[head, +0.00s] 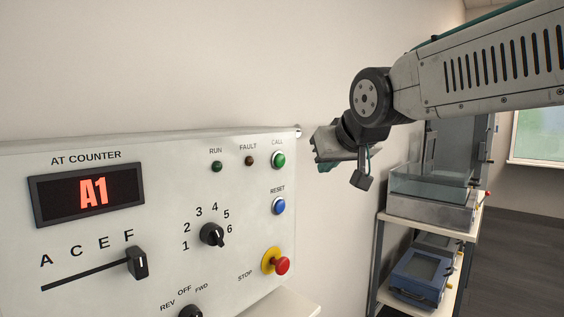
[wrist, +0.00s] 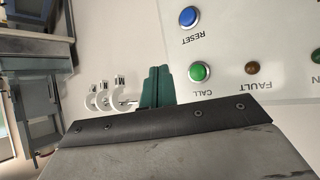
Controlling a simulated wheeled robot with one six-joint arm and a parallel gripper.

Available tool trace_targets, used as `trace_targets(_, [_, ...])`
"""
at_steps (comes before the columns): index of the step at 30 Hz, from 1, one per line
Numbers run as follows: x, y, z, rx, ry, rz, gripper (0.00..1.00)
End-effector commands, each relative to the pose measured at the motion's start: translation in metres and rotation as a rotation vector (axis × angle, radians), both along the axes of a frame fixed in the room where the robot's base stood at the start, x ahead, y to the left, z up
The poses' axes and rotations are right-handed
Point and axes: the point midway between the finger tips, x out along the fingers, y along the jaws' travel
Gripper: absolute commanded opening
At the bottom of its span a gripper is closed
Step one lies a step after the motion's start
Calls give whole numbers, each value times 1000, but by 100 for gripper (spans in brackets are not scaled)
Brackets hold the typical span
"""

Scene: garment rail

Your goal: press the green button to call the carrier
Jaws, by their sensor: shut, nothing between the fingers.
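The green CALL button (head: 278,160) is at the upper right of the control panel (head: 130,290), below its printed label. In the wrist view the green button (wrist: 199,72) is just right of my fingers, with a visible gap. My gripper (wrist: 157,80) has its teal fingers together and holds nothing. In the head view my gripper (head: 325,166) hangs beyond the panel's right edge, to the right of the button. Its fingertips are small and partly hidden there. The display (head: 93,193) reads A1 in red.
A blue RESET button (head: 279,206) is below CALL, and a red STOP knob (head: 282,266) on yellow is lower. RUN (head: 216,167) and FAULT (head: 249,161) lamps look dark. White rings (wrist: 104,97) hang beside my fingers.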

Motion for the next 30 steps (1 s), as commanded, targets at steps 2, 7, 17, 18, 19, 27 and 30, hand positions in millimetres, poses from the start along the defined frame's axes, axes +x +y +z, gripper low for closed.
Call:
trace_targets(2, [4, 5, -1, -1, 1, 1, 0])
trace_targets(7, [17, 22, -1, -2, 3, 3, 0])
trace_targets(17, [44, 56, -1, -2, 1, 2, 0])
trace_targets(18, [46, 59, -1, -1, 2, 1, 0])
trace_targets(19, [47, 60, -1, -1, 2, 1, 0])
trace_targets(27, [52, 68, 0, 0, 1, 1, 0])
trace_targets(30, [52, 68, 0, 0, 1, 0, 0])
